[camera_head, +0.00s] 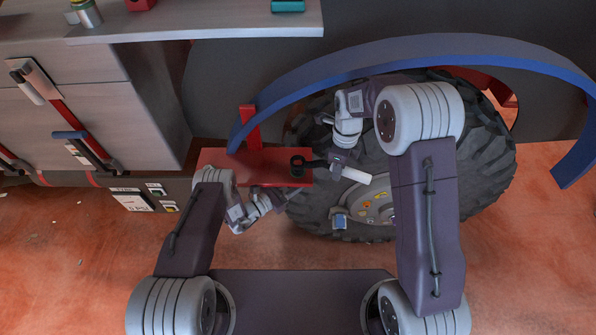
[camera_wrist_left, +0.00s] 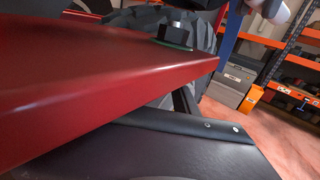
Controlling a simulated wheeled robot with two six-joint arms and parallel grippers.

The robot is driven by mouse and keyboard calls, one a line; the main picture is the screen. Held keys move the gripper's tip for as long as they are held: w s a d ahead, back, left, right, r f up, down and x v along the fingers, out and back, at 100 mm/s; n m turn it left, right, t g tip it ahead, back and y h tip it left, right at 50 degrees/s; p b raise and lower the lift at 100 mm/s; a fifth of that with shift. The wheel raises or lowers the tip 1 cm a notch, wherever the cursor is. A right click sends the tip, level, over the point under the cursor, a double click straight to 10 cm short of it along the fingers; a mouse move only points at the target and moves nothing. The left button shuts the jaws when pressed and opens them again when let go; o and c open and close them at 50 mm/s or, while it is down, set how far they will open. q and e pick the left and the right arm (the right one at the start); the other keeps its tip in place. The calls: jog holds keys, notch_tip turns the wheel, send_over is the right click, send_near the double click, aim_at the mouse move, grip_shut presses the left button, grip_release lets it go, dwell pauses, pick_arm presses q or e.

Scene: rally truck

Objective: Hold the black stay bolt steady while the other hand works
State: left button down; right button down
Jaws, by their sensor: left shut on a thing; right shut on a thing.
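The black stay bolt (camera_head: 297,161) stands at the right end of a red plate (camera_head: 232,168) in the head view. In the left wrist view, a black upright piece (camera_wrist_left: 176,27) with a greenish rim at its foot stands on the red plate. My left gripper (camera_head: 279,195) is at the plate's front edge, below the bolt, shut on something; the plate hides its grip. My right gripper (camera_head: 342,158) is shut on a wrench with a white handle (camera_head: 357,175). The wrench's dark shaft reaches left to the bolt; I cannot tell exactly how they meet.
A large tyre (camera_head: 480,160) stands behind and right of the plate, under a blue curved fender (camera_head: 440,46). A grey bench (camera_head: 200,24) and drawers (camera_head: 110,120) are at the upper left. The left wrist view shows orange shelving (camera_wrist_left: 290,40). The floor at the right is clear.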

jog(key=shift+r, duration=2.7)
pick_arm(q)
jog(key=c, duration=0.9)
grip_release()
jog(key=shift+a, duration=0.1)
pick_arm(e)
notch_tip(320, 180, down, 3)
jog(key=b, duration=0.3)
jog(key=shift+f, duration=0.1)
jog(key=shift+s+d+r+p, duration=0.3)
jog(key=shift+d+r, duration=0.2)
jog(key=shift+d, duration=0.2)
jog(key=shift+s+d+r+p, duration=0.15)
jog(key=shift+s+d+r, duration=0.3)
jog(key=shift+d, duration=0.3)
jog(key=shift+s+d+r+p, duration=0.25)
jog(key=shift+d+r, duration=0.3)
jog(key=shift+d, duration=0.15)
jog(key=shift+s+d, duration=0.1)
jog(key=shift+d, duration=0.05)
pick_arm(q)
jog(key=v, duration=0.4)
jog(key=r+v, duration=0.1)
jog(key=v, duration=0.6)
jog(key=shift+s+a+r, duration=0.25)
jog(key=shift+s, duration=0.1)
